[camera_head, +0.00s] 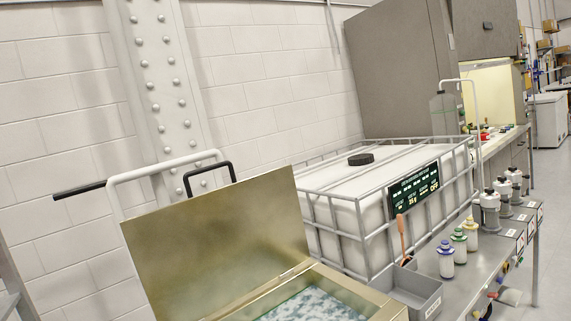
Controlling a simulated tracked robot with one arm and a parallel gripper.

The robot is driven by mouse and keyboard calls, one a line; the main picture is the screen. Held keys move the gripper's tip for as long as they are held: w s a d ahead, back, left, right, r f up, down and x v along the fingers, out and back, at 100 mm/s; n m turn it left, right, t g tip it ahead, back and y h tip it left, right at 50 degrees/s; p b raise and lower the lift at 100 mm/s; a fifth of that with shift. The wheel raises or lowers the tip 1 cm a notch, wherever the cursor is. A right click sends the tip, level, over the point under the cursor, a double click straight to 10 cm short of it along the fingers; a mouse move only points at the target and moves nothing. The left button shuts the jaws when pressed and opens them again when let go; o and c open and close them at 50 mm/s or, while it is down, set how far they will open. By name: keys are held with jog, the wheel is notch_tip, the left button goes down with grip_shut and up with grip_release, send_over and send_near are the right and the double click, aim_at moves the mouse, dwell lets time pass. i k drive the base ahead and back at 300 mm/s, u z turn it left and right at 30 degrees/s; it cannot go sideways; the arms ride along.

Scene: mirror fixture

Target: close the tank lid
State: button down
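A brass-coloured tank (375,308) is at the bottom, cut off by the picture's lower edge. Its flat brass lid (218,238) stands open, tilted up at the left of the opening. A black loop handle (210,172) shows above the lid's top edge. Inside the tank is a mottled blue-and-white content (310,303). My gripper is not in view, so its state and its distance from the lid cannot be seen.
A white caged container (335,190) with a black cap stands behind the tank. A white pipe (160,168) with a black end rises behind the lid, before a riveted column. A grey bin (415,288) and several bottles (446,262) stand on the bench at right.

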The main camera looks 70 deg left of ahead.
aim_at(194, 258)
jog(key=u, duration=0.55)
jog(key=i, duration=1.3)
jog(key=u, duration=0.85)
